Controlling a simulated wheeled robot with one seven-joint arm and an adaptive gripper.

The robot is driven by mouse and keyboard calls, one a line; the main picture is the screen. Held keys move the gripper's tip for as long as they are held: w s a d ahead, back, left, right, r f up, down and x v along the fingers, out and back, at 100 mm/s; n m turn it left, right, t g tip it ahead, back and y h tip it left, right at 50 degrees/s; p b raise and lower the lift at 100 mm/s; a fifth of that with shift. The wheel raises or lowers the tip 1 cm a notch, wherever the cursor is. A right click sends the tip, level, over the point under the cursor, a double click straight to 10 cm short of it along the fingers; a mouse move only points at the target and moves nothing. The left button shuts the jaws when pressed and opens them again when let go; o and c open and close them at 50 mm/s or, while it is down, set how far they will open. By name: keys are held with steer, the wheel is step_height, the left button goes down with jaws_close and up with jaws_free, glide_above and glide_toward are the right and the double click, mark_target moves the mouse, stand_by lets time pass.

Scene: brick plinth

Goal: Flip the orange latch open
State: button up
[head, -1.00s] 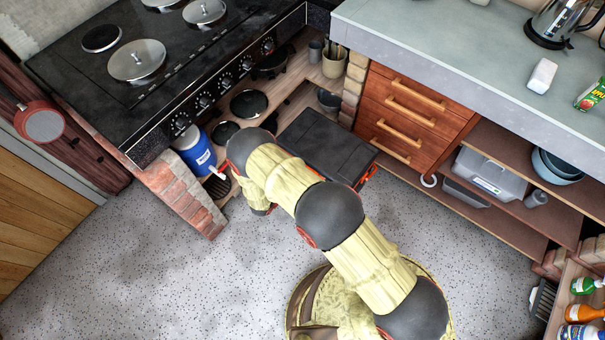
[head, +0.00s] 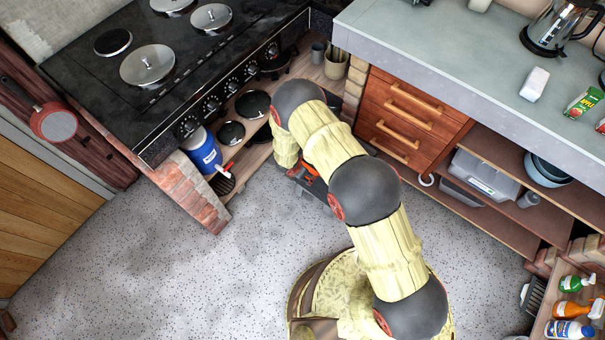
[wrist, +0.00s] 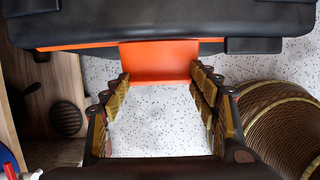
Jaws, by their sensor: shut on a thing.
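The orange latch (wrist: 159,58) is a broad flap at the front middle of a black case (wrist: 215,22) with a thin orange strip along its edge. In the wrist view my gripper (wrist: 160,74) has one finger at each side edge of the latch and is shut on it, the fingers still spread by its width. The latch looks broad and flat from here; I cannot tell its angle. In the head view my arm covers most of the case and the fingertips; only some orange and dark parts (head: 310,178) show beneath it.
A stove (head: 180,60) stands at the left above a shelf with pans and a blue container (head: 201,150). Wooden drawers (head: 405,120) and a grey counter (head: 450,60) are at the right. The speckled floor (head: 180,280) in front is clear.

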stand_by(0.4)
steer(key=o, duration=1.2)
steer(key=shift+c, duration=0.2)
steer(key=v, duration=1.2)
steer(key=shift+w+d, duration=0.1)
steer(key=shift+d, duration=0.05)
